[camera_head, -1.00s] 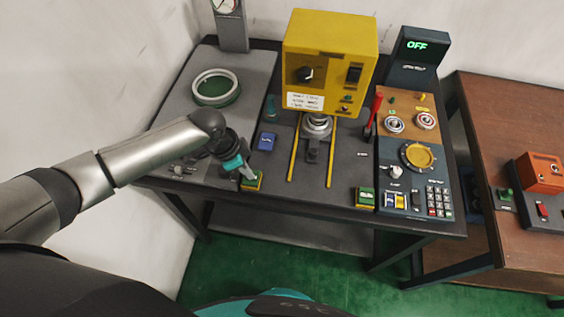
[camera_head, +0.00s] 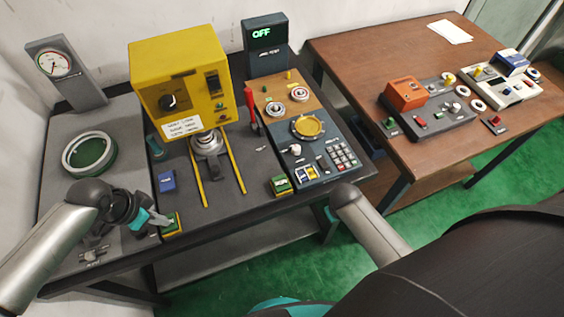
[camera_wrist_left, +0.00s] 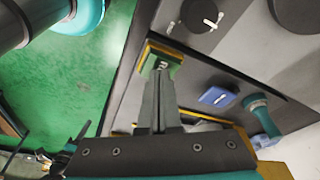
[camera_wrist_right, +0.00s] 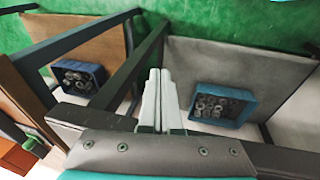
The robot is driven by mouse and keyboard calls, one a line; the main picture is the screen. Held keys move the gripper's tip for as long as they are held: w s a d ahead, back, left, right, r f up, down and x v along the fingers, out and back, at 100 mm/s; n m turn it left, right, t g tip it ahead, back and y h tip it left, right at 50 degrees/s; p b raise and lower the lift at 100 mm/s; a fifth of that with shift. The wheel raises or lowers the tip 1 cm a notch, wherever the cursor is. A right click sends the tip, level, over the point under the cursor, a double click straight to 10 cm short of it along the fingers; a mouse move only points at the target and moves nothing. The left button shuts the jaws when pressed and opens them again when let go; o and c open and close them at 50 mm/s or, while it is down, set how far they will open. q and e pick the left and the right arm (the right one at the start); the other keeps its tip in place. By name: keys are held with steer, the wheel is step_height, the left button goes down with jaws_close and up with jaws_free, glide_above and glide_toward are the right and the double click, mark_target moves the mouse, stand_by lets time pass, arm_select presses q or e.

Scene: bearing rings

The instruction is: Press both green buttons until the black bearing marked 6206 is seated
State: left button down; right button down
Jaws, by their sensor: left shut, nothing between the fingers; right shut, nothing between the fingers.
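The yellow press (camera_head: 180,85) stands on the dark bench, with a silver ram part and dark pieces (camera_head: 209,150) below it. No 6206 marking is readable. The left green button (camera_head: 173,228) sits on a yellow-based box at the bench's front edge. My left gripper (camera_head: 168,219) is shut and empty, its tips at this button; the left wrist view shows the button (camera_wrist_left: 161,62) right at the fingertips. Contact is unclear. The right green button (camera_head: 280,184) is uncovered. My right gripper (camera_wrist_right: 160,75) is shut and empty, its fingers mostly hidden in the head view near the bench's front right.
A red lever (camera_head: 251,110), a control panel with keypad (camera_head: 343,155) and an "OFF" display (camera_head: 264,35) stand right of the press. A blue box (camera_head: 166,182) is near my left gripper. Blue bins (camera_wrist_right: 222,105) with rings show below. A brown table (camera_head: 400,60) stands right.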

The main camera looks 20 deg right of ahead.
steer(key=w+d+r+m, duration=0.1)
steer(key=w+d+r, duration=0.1)
steer(key=w+r, duration=0.35)
arm_select(q)
steer(key=shift+d, duration=0.1)
arm_select(e)
steer(key=shift+t, duration=0.4)
steer(key=a+r, duration=0.2)
steer(key=w+a+r, duration=0.1)
steer(key=r, duration=0.1)
steer(key=w+a+r, duration=0.1)
steer(key=a+r, duration=0.1)
steer(key=shift+w+a+r, duration=0.1)
steer(key=shift+w+a, duration=0.05)
steer(key=shift+a, duration=0.15)
steer(key=w+a+r, duration=0.1)
steer(key=a+r, duration=0.1)
steer(key=a, duration=0.1)
steer(key=w+a+r+y, duration=0.1)
steer(key=a+r, duration=0.1)
steer(key=a+r+n+y, duration=0.1)
steer(key=a+r, duration=0.1)
steer(key=a, duration=0.1)
steer(key=shift+w+a+r, duration=0.3)
steer(key=shift+w+r, duration=0.1)
steer(key=shift+a+r, duration=0.1)
steer(key=shift+a, duration=0.25)
steer(key=shift+a+f, duration=0.1)
steer(key=shift+f, duration=0.3)
steer(key=shift+x, duration=1.4)
